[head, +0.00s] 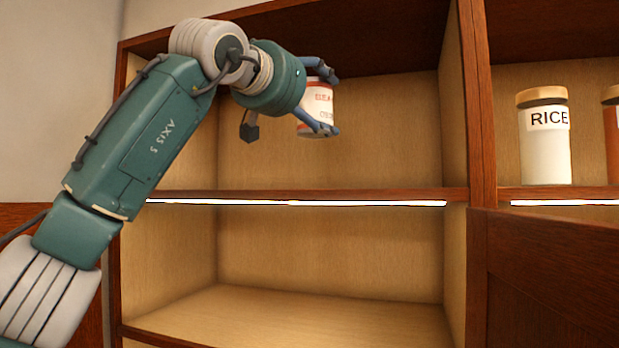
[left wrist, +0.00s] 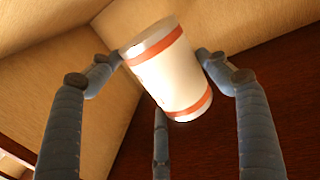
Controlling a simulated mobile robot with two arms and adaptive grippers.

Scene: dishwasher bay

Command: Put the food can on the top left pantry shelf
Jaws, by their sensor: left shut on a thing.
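The food can (head: 318,103) is white with red bands and lettering. My left gripper (head: 322,103) is shut on it and holds it up in the opening of the top left pantry shelf (head: 380,193). The can is above the shelf's front edge, clear of the board. In the left wrist view the can (left wrist: 168,70) sits tilted in the picture between the blue-grey fingers of my left gripper (left wrist: 160,65). Part of the can is hidden by the fingers and wrist in the head view. My right gripper is not in view.
The top left compartment shows no other objects. A dark wooden divider (head: 478,100) stands to its right. Beyond it are a RICE jar (head: 545,150) and another jar (head: 612,135). The lower left compartment (head: 320,305) is empty, with a light strip (head: 380,203) above it.

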